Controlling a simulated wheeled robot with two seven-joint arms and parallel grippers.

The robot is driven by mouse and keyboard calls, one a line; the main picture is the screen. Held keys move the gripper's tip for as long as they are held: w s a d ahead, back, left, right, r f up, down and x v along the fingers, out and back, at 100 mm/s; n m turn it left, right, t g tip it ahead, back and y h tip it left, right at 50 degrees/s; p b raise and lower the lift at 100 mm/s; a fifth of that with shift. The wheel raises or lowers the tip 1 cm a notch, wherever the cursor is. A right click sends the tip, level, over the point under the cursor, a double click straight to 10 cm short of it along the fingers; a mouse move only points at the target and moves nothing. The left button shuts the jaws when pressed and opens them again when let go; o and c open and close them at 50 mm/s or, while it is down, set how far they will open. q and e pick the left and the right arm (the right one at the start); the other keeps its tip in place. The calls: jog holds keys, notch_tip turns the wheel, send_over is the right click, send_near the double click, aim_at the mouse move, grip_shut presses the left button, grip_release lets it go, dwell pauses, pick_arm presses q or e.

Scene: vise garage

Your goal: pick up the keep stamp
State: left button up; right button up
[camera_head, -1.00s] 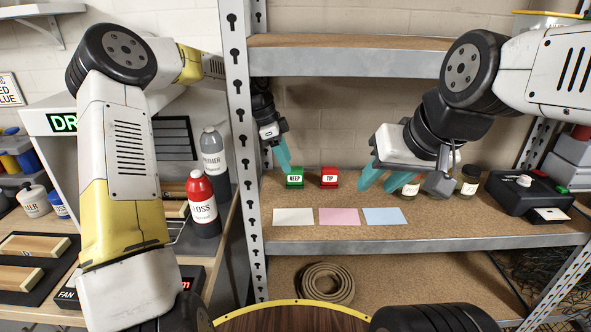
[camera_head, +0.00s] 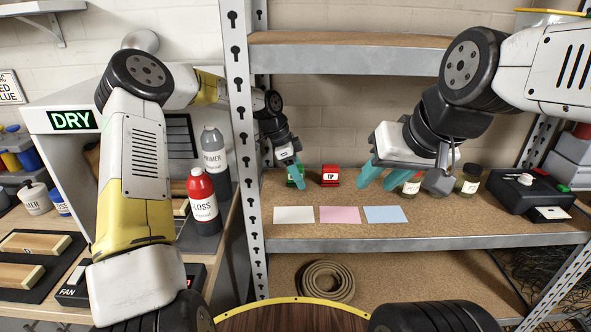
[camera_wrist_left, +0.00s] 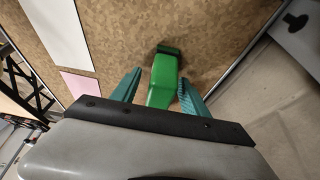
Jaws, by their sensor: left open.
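The green keep stamp (camera_head: 291,182) stands on the middle shelf, mostly hidden behind my left gripper (camera_head: 297,180) in the head view; its label does not show now. In the left wrist view the green stamp (camera_wrist_left: 163,82) lies between the two teal fingers of my left gripper (camera_wrist_left: 156,88), which are open on either side of it. I cannot tell whether a finger touches it. My right gripper (camera_head: 378,178) hangs over the shelf to the right of the red TIP stamp, its teal fingers apart with nothing seen between them.
The red TIP stamp (camera_head: 330,176) stands just right of the green one. White (camera_head: 294,214), pink (camera_head: 340,214) and blue (camera_head: 385,214) cards lie in front. Small jars (camera_head: 468,180) and a black box (camera_head: 530,193) are at right. The perforated post (camera_head: 243,130) is close at left.

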pick_arm(q)
grip_shut()
jog(key=shift+r, duration=0.1)
jog(key=shift+r, duration=0.45)
jog(key=s+a, duration=0.2)
jog(key=a, duration=0.1)
jog(key=s+a, duration=0.3)
jog(key=a, duration=0.1)
jog(key=s+a, duration=0.2)
jog(key=a, duration=0.2)
jog(key=shift+s, duration=0.4)
notch_tip(320, 180, up, 14)
jog(key=shift+d, duration=0.15)
jog(key=shift+w, duration=0.1)
